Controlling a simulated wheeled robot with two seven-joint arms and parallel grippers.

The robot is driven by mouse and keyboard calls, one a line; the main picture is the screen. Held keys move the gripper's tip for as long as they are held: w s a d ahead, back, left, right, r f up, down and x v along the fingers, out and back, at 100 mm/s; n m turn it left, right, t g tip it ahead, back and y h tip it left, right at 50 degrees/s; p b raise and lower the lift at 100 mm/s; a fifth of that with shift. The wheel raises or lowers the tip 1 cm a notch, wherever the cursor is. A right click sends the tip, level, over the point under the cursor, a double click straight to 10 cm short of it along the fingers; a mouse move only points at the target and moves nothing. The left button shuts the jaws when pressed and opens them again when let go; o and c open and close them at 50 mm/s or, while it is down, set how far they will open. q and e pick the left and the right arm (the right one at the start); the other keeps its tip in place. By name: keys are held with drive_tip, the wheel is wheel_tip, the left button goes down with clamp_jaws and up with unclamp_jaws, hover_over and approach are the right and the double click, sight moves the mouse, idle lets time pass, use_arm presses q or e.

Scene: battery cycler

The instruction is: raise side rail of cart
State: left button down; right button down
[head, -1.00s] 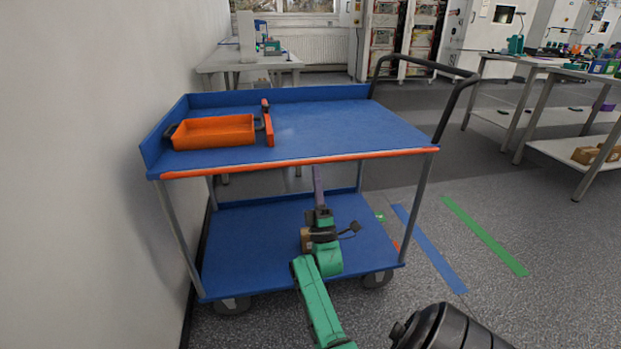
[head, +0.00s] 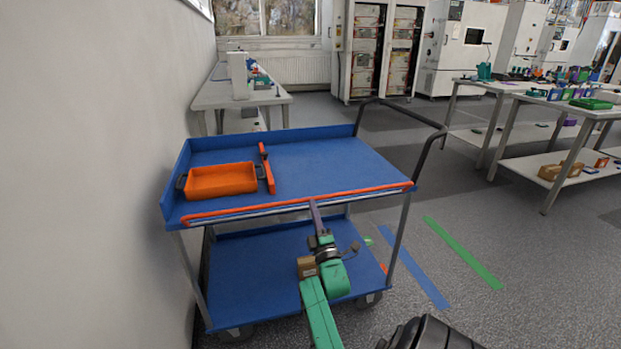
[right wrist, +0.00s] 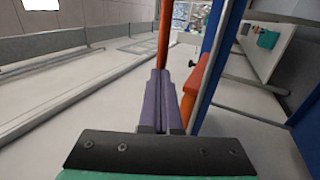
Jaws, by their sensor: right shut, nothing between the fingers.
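The cart (head: 330,160) is blue with two decks and a dark push handle at its right. Its side rail (head: 350,194) is a long orange bar along the near edge of the top deck. A pale strip of the deck edge shows beneath it. My right gripper (head: 314,205) has its purple fingers pointing up at the rail's middle from below. The fingers are shut and empty. In the right wrist view the shut fingers (right wrist: 160,78) meet the orange rail (right wrist: 165,35); I cannot tell if they press on it. My left gripper is not in view.
An orange tray (head: 220,180) with dark handles and a short orange bar (head: 266,168) are on the top deck. A brown box (head: 307,266) appears beside my right wrist. A wall stands close at left. Open floor with blue and green stripes lies at right.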

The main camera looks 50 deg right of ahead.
drive_tip(key=r+g+y+p, duration=0.1)
drive_tip(key=p, duration=0.1)
drive_tip(key=w+d+r+g+p, duration=0.1)
drive_tip(key=p, duration=0.2)
drive_tip(key=w+r+g+y+p, duration=0.1)
drive_tip(key=p, duration=0.2)
drive_tip(key=shift+w+d+r+g+y, duration=0.1)
drive_tip(key=shift+d+r+g+y, duration=0.1)
drive_tip(key=shift+d+g+y, duration=0.15)
drive_tip(key=shift+w+d+r, duration=0.3)
drive_tip(key=shift+w+d, duration=0.15)
drive_tip(key=shift+w, duration=0.15)
drive_tip(key=shift+r, duration=0.15)
